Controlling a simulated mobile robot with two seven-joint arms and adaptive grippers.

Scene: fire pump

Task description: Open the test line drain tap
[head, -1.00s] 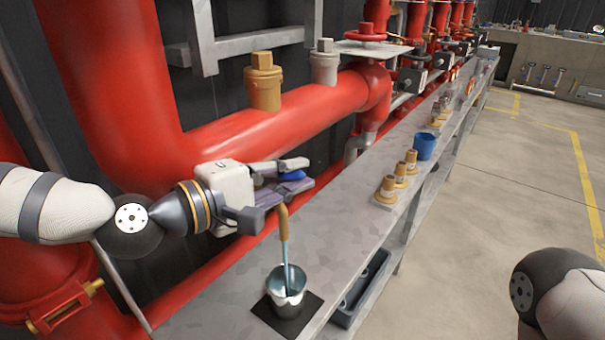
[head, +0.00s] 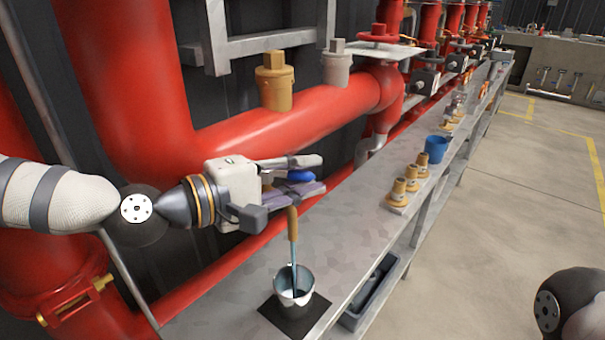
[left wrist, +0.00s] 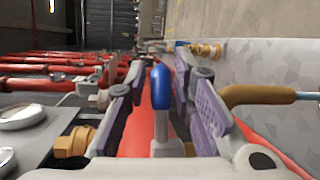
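The drain tap's blue lever handle (left wrist: 160,88) stands on a pale stem between my left gripper's two purple-padded fingers in the left wrist view. My left gripper (left wrist: 165,100) is open around the handle, with a visible gap on each side. In the head view the left gripper (head: 310,176) reaches in from the left, and the blue handle (head: 299,176) shows between its fingers. The tap's body is mostly hidden by the gripper. My right gripper is not in view; only part of my right arm shows at lower right.
A brush-like tool with a tan handle (head: 292,222) stands in a metal cup (head: 294,284) on the bench (head: 345,235), close below my left fingers. Brass fittings (head: 410,180) and a blue cup (head: 436,149) stand further along. A large red pipe (head: 300,125) runs behind.

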